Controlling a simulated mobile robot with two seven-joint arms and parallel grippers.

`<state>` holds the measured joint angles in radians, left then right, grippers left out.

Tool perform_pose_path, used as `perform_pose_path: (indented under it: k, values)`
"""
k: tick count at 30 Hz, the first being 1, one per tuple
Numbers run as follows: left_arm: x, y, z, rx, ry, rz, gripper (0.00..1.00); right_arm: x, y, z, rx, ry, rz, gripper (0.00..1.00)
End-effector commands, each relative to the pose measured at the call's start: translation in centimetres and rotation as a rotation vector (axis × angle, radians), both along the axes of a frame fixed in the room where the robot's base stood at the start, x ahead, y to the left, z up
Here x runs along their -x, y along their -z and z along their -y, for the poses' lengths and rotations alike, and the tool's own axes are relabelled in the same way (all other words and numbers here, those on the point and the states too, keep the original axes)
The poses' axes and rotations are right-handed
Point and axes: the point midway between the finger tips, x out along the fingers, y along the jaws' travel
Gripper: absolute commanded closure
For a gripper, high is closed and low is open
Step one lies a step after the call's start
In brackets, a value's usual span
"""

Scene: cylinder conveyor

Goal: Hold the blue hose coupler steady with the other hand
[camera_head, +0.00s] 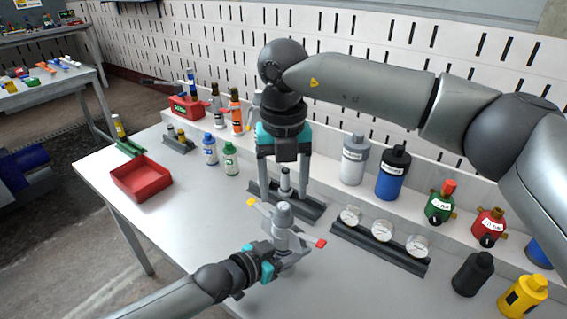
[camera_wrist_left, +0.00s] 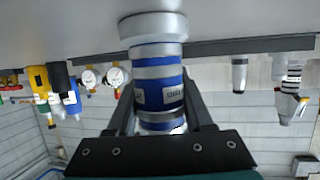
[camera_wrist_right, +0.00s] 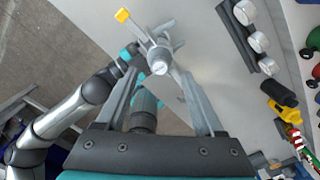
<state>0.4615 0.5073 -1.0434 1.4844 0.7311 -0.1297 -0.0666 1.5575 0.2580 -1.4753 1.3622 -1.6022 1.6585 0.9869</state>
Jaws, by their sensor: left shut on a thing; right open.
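The blue hose coupler (camera_wrist_left: 158,78) has silver bands, a white label and a wide silver end (camera_wrist_left: 152,27). It sits between the fingers of my left gripper (camera_wrist_left: 160,105), which is shut on it. In the head view my left gripper (camera_head: 285,255) is at a grey upright piece (camera_head: 283,218) with arms tipped yellow and red. The blue body does not show clearly there. My right gripper (camera_head: 283,170) is open, its fingers pointing down, behind that piece in the picture. In the right wrist view the grey piece (camera_wrist_right: 160,55) shows beyond my right fingers (camera_wrist_right: 160,100), apart from them.
A gauge rack (camera_head: 380,248) stands right of the left gripper. A dark rack (camera_head: 310,212) with a grey cylinder lies behind. Bottles (camera_head: 353,160) line the back ledge. A red tray (camera_head: 142,180) sits at the left. The tabletop (camera_head: 185,215) between tray and left gripper is clear.

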Motion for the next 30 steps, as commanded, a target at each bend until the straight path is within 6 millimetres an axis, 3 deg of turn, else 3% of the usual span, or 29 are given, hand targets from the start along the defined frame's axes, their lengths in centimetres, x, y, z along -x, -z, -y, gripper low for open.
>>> perform_pose_path:
  k: [3, 9, 21, 30]
  values:
    - [0.0, 0.1, 0.0, -0.001, 0.000, -0.001, 1.00, 0.1, 2.2, 0.0, 0.000, 0.000, -0.003, 0.30]
    - [0.0, 0.1, 0.0, -0.001, 0.000, -0.001, 1.00, 0.0, 4.4, 0.0, 0.000, 0.001, -0.001, 0.30]
    - [0.0, 0.1, 0.0, -0.001, 0.000, -0.001, 1.00, 0.0, 5.0, 0.0, 0.000, 0.001, 0.001, 0.30]
    - [0.0, 0.1, 0.0, -0.001, 0.000, -0.001, 1.00, 0.0, 5.0, 0.0, 0.000, 0.001, 0.001, 0.64]
